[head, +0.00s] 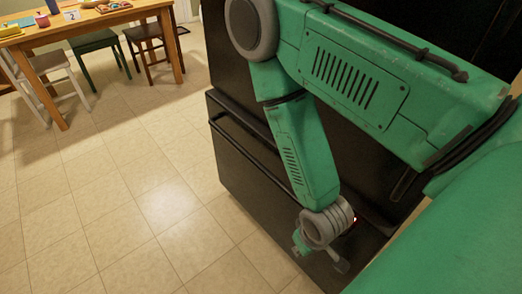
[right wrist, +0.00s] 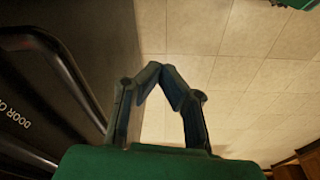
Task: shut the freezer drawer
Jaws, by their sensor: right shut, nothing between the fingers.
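The black freezer drawer (head: 245,165) is the low front of the dark appliance in the head view, with a long bar handle (head: 250,148) along its top. Its front stands out from the dark body above, so it looks partly open; my arm hides much of it. My right gripper (head: 320,258) is low in front of the drawer, past the near part of the handle. In the right wrist view, the fingertips (right wrist: 162,70) meet with nothing between them. A dark bar (right wrist: 70,75) and a dark panel with partly cut-off lettering are left of them, apart from the fingers. My left gripper is not in view.
A wooden table (head: 90,18) with small items stands at the far left, with a white chair (head: 50,65), a green stool (head: 95,42) and a brown chair (head: 148,35) beside it. The tiled floor (head: 110,200) left of the drawer is clear.

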